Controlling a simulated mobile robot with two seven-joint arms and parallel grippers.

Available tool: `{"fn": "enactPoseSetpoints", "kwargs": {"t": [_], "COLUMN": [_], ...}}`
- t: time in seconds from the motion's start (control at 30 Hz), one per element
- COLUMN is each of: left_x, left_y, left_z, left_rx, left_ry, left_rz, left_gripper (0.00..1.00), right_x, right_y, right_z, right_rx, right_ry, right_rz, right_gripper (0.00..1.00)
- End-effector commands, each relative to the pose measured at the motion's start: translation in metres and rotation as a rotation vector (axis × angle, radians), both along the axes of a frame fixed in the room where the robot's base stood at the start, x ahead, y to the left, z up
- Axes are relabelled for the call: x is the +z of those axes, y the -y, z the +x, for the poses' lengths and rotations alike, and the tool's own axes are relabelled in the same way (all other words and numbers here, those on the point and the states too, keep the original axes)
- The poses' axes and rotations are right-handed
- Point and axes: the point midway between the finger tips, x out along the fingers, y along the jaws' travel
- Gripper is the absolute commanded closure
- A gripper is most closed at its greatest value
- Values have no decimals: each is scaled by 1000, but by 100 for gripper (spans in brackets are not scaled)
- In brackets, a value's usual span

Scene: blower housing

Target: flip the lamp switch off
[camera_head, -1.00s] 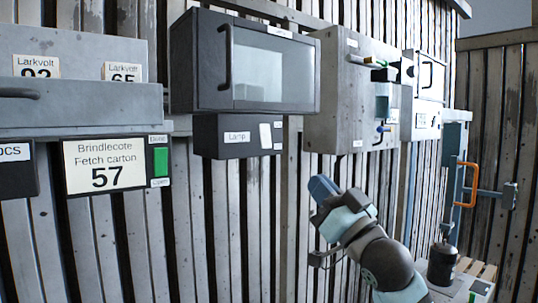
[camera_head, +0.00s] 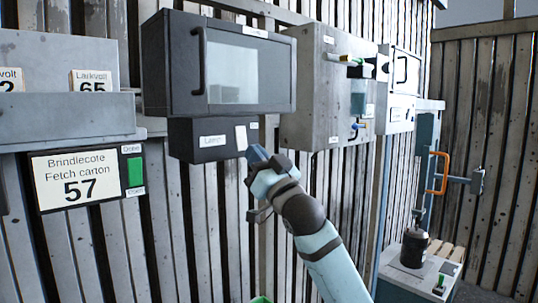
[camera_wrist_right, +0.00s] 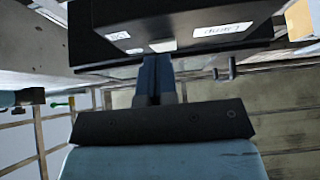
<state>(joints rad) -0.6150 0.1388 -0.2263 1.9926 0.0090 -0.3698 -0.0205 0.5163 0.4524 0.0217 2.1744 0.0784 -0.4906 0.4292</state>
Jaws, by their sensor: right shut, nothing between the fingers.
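The lamp switch (camera_head: 241,137) is a white plate on the front of a dark box (camera_head: 185,142) with a "Lamp" label (camera_head: 212,141). The right wrist view shows the box (camera_wrist_right: 180,16) upside down, with the label (camera_wrist_right: 222,29) and the white switch (camera_wrist_right: 163,45) just beyond my fingertips. My right gripper (camera_head: 256,153) is shut and empty, just below and right of the switch; its closed blue fingers also show in the wrist view (camera_wrist_right: 154,62). I cannot tell whether they touch the switch. My left gripper is not in view.
A dark windowed cabinet (camera_head: 175,65) hangs directly above the lamp box. A grey box (camera_head: 305,95) with coloured knobs hangs to the right. A "57" sign (camera_head: 77,180) with a green switch (camera_head: 135,172) is at left. An orange handle (camera_head: 437,172) stands farther right.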

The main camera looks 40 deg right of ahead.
Motion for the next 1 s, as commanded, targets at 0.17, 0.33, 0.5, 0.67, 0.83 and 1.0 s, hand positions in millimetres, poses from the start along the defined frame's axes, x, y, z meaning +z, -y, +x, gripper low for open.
{"fn": "enactPoseSetpoints", "kwargs": {"t": [0.17,0.33,0.5,0.67,0.83,1.0], "left_x": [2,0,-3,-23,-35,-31], "left_y": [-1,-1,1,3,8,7], "left_z": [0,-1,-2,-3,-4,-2], "left_rx": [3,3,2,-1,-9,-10], "left_ry": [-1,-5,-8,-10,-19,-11], "left_rz": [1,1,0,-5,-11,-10], "left_gripper": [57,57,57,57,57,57], "right_x": [-2,-2,-3,-12,-7,-7], "right_y": [-1,-1,-1,-1,-1,-2], "right_z": [9,9,9,17,22,22], "right_rx": [-1,-1,0,2,0,1], "right_ry": [0,0,4,71,157,153], "right_rz": [-1,-1,0,10,12,11], "right_gripper": [100,100,100,100,100,100]}}
